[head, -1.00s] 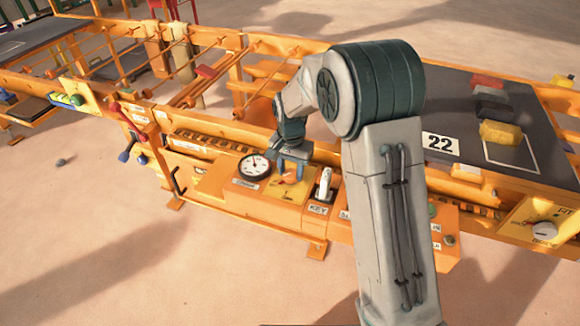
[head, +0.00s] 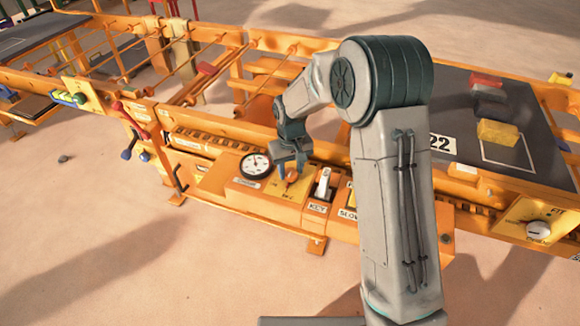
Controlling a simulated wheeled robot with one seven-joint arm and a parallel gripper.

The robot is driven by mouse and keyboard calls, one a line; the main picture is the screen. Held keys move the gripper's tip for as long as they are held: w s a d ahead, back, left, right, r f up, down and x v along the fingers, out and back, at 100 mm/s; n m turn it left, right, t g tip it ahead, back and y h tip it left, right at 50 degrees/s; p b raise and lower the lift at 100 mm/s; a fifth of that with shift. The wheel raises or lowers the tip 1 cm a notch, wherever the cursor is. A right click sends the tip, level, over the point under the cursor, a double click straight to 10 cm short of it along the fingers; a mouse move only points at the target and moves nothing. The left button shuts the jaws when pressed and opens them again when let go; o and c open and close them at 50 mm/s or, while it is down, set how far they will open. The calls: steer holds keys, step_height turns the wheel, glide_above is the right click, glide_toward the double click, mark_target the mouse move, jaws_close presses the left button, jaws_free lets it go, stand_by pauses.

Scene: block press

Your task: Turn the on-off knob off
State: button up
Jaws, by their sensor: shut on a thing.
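The on-off knob (head: 291,177) is a small orange knob on a yellow plate (head: 268,186) on the orange control panel. My gripper (head: 290,172) points down over the plate and is shut on the knob. The fingers hide part of the knob, and its exact angle is hard to read. My arm comes in from the right of the panel.
A round white gauge (head: 255,166) is just left of the knob. A white key switch (head: 323,182) is just right of it. Red, grey and yellow blocks (head: 498,133) lie on a dark table further right. A lever with a red handle (head: 120,108) stands left.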

mark_target(291, 172)
steer(key=shift+w+r+n, duration=0.1)
steer(key=shift+n, duration=0.3)
steer(key=o, duration=1)
step_height(291, 172, up, 14)
steer(key=shift+f+p, duration=0.1)
steer(key=shift+p, duration=0.95)
